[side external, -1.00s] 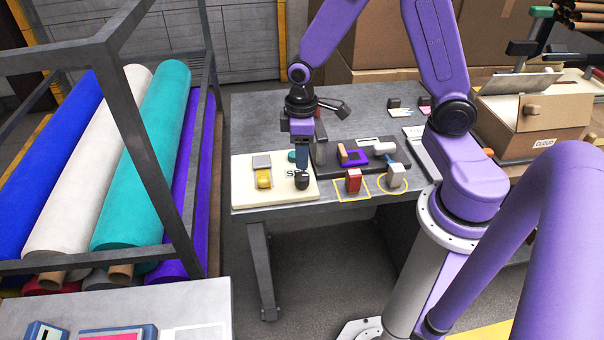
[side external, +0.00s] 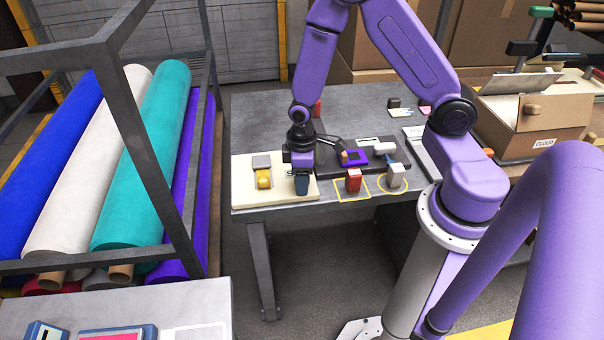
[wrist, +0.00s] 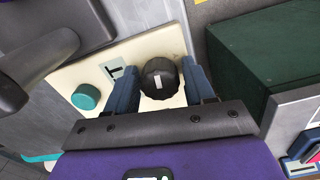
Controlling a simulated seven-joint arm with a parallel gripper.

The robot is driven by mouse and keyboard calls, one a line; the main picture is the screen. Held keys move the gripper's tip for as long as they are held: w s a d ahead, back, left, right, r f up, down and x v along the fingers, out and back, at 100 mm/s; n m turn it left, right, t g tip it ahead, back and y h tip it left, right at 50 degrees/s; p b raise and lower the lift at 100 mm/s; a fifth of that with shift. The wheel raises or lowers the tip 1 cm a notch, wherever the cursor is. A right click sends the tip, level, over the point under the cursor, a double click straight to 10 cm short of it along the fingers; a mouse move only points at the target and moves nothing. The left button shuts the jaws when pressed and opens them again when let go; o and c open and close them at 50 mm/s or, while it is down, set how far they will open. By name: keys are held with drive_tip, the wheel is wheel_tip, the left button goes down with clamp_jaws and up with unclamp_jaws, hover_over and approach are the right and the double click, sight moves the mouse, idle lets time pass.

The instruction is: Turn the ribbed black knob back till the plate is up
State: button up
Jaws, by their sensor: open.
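The ribbed black knob (wrist: 159,78) with a white mark on top sits on a cream board in the wrist view. My gripper (wrist: 160,90) is open, with one blue finger on each side of the knob. I cannot tell whether the fingers touch it. In the side view my gripper (side external: 302,188) is low over the cream board (side external: 245,197) and hides the knob. A small teal knob (wrist: 86,96) is left of the black knob in the wrist view. The plate cannot be made out for certain.
A yellow part (side external: 264,180) stands left of my gripper on the board. A red block (side external: 353,181) and a white block (side external: 396,175) stand to the right at the table's front edge.

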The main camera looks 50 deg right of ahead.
clamp_jaws()
drive_tip(key=n, duration=0.4)
drive_tip(key=shift+n, duration=1.3)
